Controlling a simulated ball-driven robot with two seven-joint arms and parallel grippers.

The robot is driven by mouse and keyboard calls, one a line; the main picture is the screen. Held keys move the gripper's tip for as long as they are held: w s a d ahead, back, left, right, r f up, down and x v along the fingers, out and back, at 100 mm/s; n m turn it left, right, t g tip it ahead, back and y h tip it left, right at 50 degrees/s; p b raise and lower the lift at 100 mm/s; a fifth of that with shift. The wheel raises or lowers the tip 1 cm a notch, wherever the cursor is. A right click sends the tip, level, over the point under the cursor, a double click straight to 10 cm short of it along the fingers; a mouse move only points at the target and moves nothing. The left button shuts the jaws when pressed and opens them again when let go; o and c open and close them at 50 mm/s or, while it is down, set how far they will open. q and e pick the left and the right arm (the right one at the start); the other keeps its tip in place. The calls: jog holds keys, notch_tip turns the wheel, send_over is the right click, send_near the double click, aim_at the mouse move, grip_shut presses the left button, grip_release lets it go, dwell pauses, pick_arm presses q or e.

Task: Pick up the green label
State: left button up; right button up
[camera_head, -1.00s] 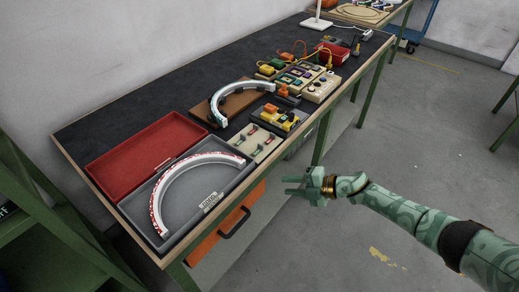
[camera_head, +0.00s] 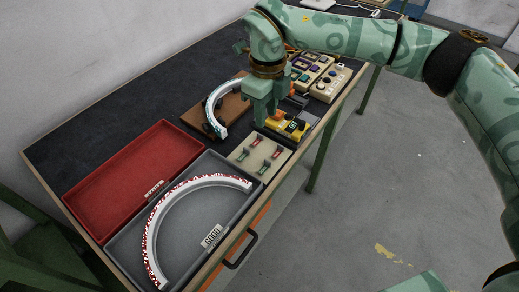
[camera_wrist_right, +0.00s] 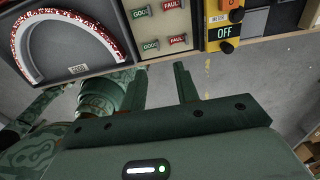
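Two green labels stand on a beige board (camera_head: 238,165) at the table's front edge. One green label is at the board's left (camera_head: 242,155) and one nearer its front (camera_head: 264,168). Both show in the right wrist view, an upper one (camera_wrist_right: 140,12) and a lower one marked GOOD (camera_wrist_right: 150,44). Two red labels (camera_wrist_right: 178,40) stand beside them. My right gripper (camera_head: 260,113) points down above the table, just behind the board. In the right wrist view its two fingers (camera_wrist_right: 158,85) are apart with nothing between them. My left gripper is not in view.
A grey tray (camera_head: 193,245) with a red-speckled arc and a GOOD sign is left of the board. A red tray (camera_head: 120,190) lies behind it. Another arc (camera_head: 212,110) rests on a brown stand. A yellow-and-black box (camera_head: 288,127) stands close right of the board.

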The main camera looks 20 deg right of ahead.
jog(key=b, duration=0.2)
send_over(268, 161)
notch_tip(268, 161, down, 6)
jog(key=r, duration=0.1)
jog(key=f, duration=0.2)
jog(key=shift+w+a+f, duration=0.15)
jog(key=shift+a+f, duration=0.05)
jog(key=shift+f, duration=0.15)
jog(key=shift+w+f+b, duration=0.3)
jog(key=shift+w+f, duration=0.05)
jog(key=shift+f, duration=0.5)
jog(key=shift+s+f, duration=0.15)
jog(key=shift+f, duration=0.3)
jog(key=shift+s+f, duration=0.1)
jog(key=shift+f, duration=0.1)
jog(key=f, duration=0.1)
jog(key=f+b, duration=0.2)
jog(key=f, duration=0.1)
jog(key=shift+s+d+f, duration=0.1)
jog(key=shift+s+d, duration=0.05)
jog(key=shift+s, duration=0.1)
jog(key=shift+f, duration=0.35)
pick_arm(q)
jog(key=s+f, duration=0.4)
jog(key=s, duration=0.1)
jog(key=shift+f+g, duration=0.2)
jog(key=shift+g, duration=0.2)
pick_arm(e)
jog(key=shift+r, duration=0.1)
grip_shut()
